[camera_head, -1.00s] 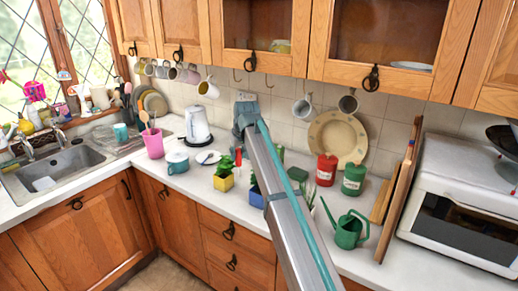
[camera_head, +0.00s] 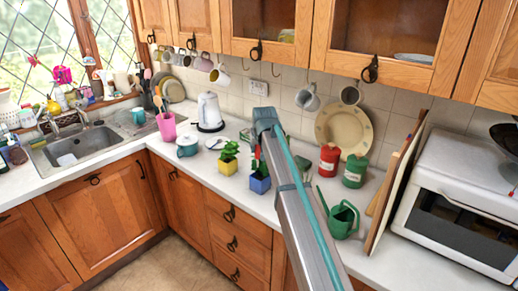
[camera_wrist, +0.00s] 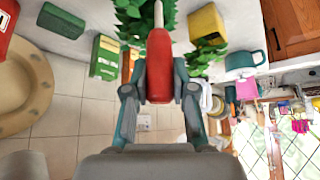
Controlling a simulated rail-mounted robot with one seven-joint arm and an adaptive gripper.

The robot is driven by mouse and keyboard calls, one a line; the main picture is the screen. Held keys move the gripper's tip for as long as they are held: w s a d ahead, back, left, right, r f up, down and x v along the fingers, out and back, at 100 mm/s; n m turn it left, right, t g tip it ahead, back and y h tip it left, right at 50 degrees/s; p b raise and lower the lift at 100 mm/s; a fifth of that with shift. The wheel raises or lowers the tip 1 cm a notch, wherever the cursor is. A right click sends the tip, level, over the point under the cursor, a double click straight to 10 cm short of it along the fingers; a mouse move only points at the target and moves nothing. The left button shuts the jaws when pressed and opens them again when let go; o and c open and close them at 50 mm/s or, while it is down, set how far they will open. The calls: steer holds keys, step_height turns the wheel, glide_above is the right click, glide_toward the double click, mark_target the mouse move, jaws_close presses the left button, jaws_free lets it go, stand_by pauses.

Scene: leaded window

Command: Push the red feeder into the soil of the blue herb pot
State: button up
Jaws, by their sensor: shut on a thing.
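My gripper (camera_wrist: 160,80) is shut on the red feeder (camera_wrist: 160,55), its fingers on either side of the red body. The feeder's pale spike points away from the gripper towards green leaves in the wrist view. In the head view a bit of the red feeder (camera_head: 257,153) shows beside my arm, just above the leaves of the blue herb pot (camera_head: 260,185). The pot stands upright on the counter with a green plant. My arm hides the gripper in the head view. The soil is hidden, and I cannot tell whether the spike tip touches it.
A yellow pot (camera_head: 228,168) with a plant stands just left of the blue one. A red canister (camera_head: 329,160), a green canister (camera_head: 355,171) and a green watering can (camera_head: 342,220) stand to the right. Wall cupboards (camera_head: 265,45) hang above.

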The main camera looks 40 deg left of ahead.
mark_target(258, 159)
steer(key=shift+d+f+b, duration=0.1)
steer(key=shift+f+b, duration=1.1)
steer(key=shift+f, duration=1.7)
steer(key=shift+f+b, duration=1.05)
steer(key=shift+f, duration=1.3)
steer(key=o, duration=1)
steer(key=v, duration=1.2)
